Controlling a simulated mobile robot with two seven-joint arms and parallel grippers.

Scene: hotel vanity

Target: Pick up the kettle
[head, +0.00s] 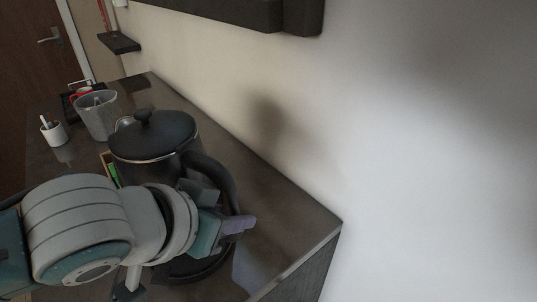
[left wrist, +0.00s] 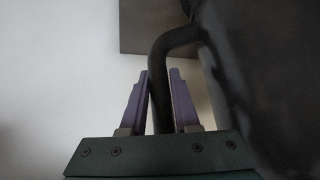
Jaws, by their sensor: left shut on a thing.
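The black kettle (head: 150,140) with a knobbed lid stands upright over the dark counter in the head view. Its handle (head: 222,178) curves out toward the right. My left gripper (head: 238,226) is at the handle side, and my arm hides the lower part of the kettle. In the left wrist view the kettle body (left wrist: 255,70) fills the right side. The handle (left wrist: 161,85) passes between the two purple fingers of my left gripper (left wrist: 160,100), which is shut on it. I cannot tell whether the kettle base touches the counter. My right gripper is not in view.
A clear bucket (head: 97,115), a white cup (head: 54,132) with items in it and a dark tray (head: 68,103) with a red item stand at the counter's far left. The wall (head: 300,130) runs close behind the kettle. The counter's right end (head: 315,232) is bare.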

